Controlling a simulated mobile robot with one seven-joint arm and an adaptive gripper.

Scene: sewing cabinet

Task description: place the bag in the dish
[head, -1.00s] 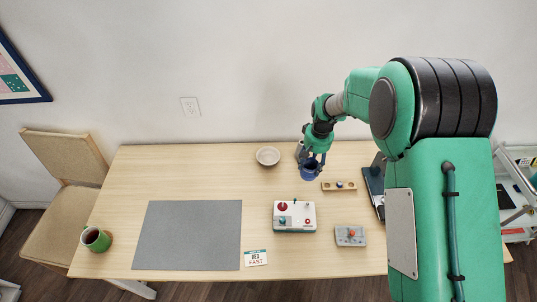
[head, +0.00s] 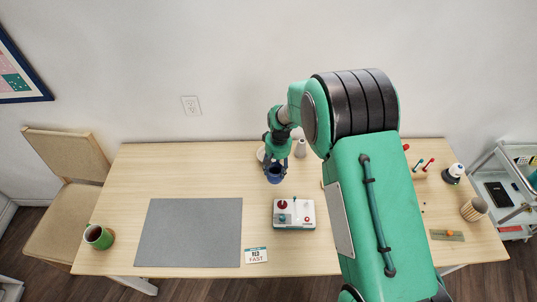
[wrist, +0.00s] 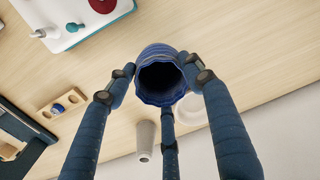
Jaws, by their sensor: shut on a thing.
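The small dark blue bag (head: 276,176) hangs in my gripper (head: 275,167), above the back middle of the table. In the wrist view the fingers of my gripper (wrist: 163,82) close around the bag (wrist: 158,50), whose dark open mouth faces the camera. The pale dish (head: 261,152) is mostly hidden behind my gripper in the head view. In the wrist view part of the dish (wrist: 191,110) shows past the bag, between the fingers. The bag is beside the dish in both views; its height above the table is hard to tell.
A grey tapered cylinder (head: 300,149) stands close to the right of my gripper. A white box with knobs (head: 293,215) sits in front. A grey mat (head: 190,232), a card (head: 256,255) and a green mug (head: 98,237) are further left. The back left of the table is clear.

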